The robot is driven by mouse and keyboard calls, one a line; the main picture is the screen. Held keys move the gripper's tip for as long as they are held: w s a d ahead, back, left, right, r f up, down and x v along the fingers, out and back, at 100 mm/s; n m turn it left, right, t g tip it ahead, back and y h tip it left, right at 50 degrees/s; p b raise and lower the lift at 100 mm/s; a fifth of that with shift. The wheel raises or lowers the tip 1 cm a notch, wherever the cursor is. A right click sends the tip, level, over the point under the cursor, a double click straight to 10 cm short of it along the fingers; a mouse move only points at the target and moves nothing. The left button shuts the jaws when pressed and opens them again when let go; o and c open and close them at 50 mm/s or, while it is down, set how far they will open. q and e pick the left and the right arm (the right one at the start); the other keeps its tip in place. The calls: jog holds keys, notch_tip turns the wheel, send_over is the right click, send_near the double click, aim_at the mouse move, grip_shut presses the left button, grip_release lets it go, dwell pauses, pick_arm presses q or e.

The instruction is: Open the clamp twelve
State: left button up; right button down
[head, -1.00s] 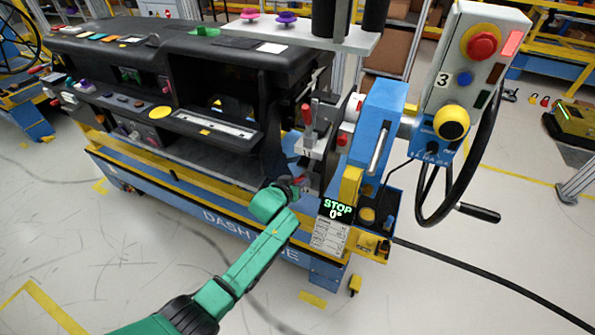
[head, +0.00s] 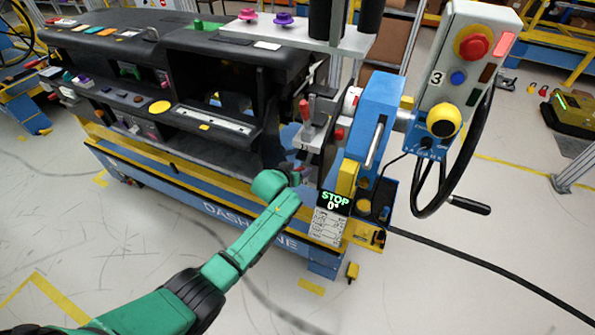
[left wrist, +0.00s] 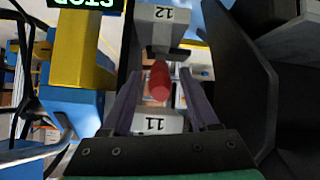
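In the left wrist view the block labelled 12 (left wrist: 165,14) is at the top, its number upside down. A block labelled 11 (left wrist: 157,123) is below it, partly hidden by my gripper base. A red handle (left wrist: 159,80) stands between my left gripper's spread fingers (left wrist: 163,103), with gaps on both sides. I cannot tell which block it belongs to. In the head view my left gripper (head: 296,177) is small and dark at the fixture's lower end plate. A clamp with an upright red handle (head: 304,111) is above it. My right gripper is not in view.
The control box (head: 465,70) and handwheel (head: 478,165) are farther right. The dark dashboard (head: 180,50) is left. Floor in front is open.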

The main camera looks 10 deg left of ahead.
pick_arm(q)
jog(key=v, duration=1.4)
jog(key=shift+s+r+p, duration=0.15)
jog(key=shift+s+p, duration=0.05)
jog(key=shift+p, duration=0.2)
